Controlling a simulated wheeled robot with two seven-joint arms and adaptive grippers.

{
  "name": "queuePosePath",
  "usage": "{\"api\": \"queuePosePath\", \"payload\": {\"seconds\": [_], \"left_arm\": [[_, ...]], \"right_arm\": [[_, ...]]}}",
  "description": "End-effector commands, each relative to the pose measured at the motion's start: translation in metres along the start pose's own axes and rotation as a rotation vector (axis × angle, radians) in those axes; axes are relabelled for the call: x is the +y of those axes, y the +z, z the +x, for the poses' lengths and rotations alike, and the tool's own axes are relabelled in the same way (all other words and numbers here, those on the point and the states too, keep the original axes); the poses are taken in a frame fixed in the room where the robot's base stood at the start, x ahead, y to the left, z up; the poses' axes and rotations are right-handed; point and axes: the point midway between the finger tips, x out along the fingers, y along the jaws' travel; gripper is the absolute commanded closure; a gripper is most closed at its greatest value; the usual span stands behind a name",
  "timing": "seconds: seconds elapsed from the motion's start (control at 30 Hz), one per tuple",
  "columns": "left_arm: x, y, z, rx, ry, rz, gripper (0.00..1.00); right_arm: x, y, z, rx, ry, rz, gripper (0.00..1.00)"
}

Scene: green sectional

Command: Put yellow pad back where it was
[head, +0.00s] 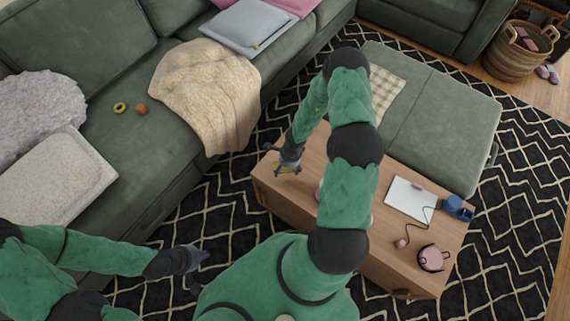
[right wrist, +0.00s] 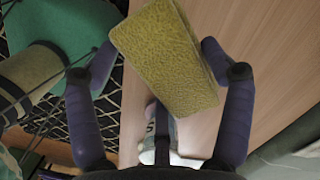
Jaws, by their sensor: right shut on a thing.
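The yellow pad (right wrist: 165,52) is a rough-textured block held between the fingers of my right gripper (right wrist: 160,55). It sits tilted in the right wrist view, with the wooden table top behind it. In the head view my right gripper (head: 287,167) is over the left end of the wooden coffee table (head: 330,165), and only a small yellow part of the pad shows. I cannot tell whether the pad touches the table. My left gripper (head: 197,256) is low over the patterned rug, away from the table; its finger opening is unclear.
A white notebook (head: 408,198), a blue object (head: 458,207) and a pink round item (head: 431,258) lie on the table's right part. My right arm hides the table's middle. A green sofa (head: 100,110) stands at left, an ottoman (head: 440,120) behind the table.

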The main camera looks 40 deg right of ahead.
Motion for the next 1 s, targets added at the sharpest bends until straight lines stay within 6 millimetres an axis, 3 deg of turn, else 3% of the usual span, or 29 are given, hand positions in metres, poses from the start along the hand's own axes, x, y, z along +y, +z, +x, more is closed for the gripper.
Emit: {"api": "queuePosePath", "payload": {"seconds": [0.13,0.53,0.87,1.0], "left_arm": [[0.002,0.0,-0.006,0.0,0.0,0.0,1.0],[-0.001,0.0,0.004,0.0,0.0,0.0,1.0],[-0.003,0.0,0.007,0.0,0.0,0.0,1.0],[-0.007,-0.001,0.019,0.0,0.0,0.0,1.0]], "right_arm": [[-0.014,-0.002,0.006,0.0,0.0,0.002,0.5],[-0.049,-0.013,0.051,0.001,-0.001,0.002,0.5],[-0.059,-0.015,0.062,0.0,-0.001,0.001,0.5],[-0.061,-0.018,0.079,0.0,0.001,0.0,0.5]]}}
